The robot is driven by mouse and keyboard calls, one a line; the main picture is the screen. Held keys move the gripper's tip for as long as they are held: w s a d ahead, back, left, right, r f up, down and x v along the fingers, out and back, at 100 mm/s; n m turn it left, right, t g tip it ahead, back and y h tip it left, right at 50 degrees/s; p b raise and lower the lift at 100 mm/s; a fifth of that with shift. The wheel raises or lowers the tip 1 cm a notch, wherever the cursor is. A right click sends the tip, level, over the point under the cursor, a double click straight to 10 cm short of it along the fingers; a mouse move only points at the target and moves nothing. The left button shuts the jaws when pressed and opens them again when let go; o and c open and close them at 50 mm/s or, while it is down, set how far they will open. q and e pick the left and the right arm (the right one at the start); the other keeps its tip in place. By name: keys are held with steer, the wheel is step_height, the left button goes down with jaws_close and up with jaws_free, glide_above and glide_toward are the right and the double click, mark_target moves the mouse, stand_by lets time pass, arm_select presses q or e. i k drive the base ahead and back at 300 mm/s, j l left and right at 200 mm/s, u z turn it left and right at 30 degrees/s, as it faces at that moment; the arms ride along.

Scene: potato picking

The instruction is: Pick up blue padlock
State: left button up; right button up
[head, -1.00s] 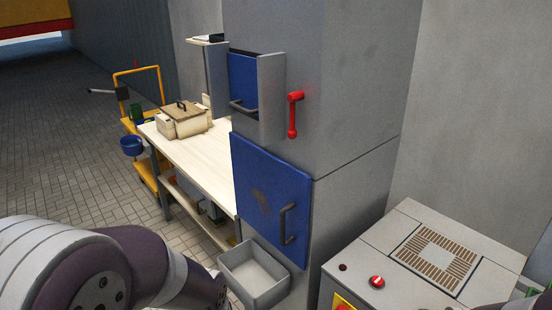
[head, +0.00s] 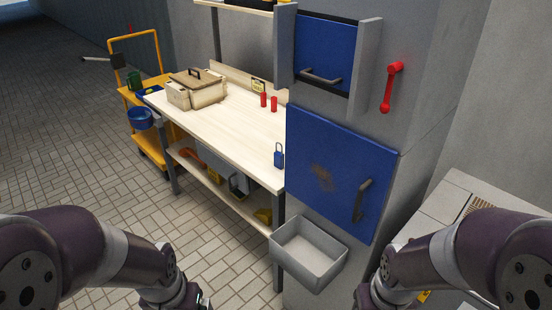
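The blue padlock (head: 279,158) stands on the wooden workbench (head: 222,137), at its near right end, close beside the grey cabinet. Its shackle points up. Both my arms come in from the lower corners of the head view, well short of the bench. The end of my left arm shows at the bottom edge, and the fingers of my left gripper cannot be made out. My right arm bends down at the lower right, and its gripper is out of the frame. Nothing touches the padlock.
A grey cabinet with blue doors (head: 337,175) stands right of the bench, with an open grey bin (head: 309,253) below. On the bench are red cylinders (head: 264,100) and a beige box (head: 197,90). A yellow cart (head: 152,145) stands left. The tiled floor in front is clear.

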mark_target(278, 157)
steer(key=z, duration=0.5)
steer(key=i+j+z, duration=0.1)
steer(key=z, duration=0.35)
steer(key=j+z, duration=0.2)
steer(key=z, duration=0.3)
steer(key=j+z, duration=0.3)
steer(key=j, duration=0.25)
steer(key=j+z, duration=0.3)
steer(key=j, duration=0.3)
steer(key=j+z, duration=0.25)
steer(key=j, duration=0.3)
steer(key=k+j+z, duration=0.3)
steer(key=j, duration=1.1)
steer(key=k+j, duration=0.15)
steer(key=j, duration=0.65)
steer(key=i+j, duration=0.3)
steer(key=i+z, duration=0.05)
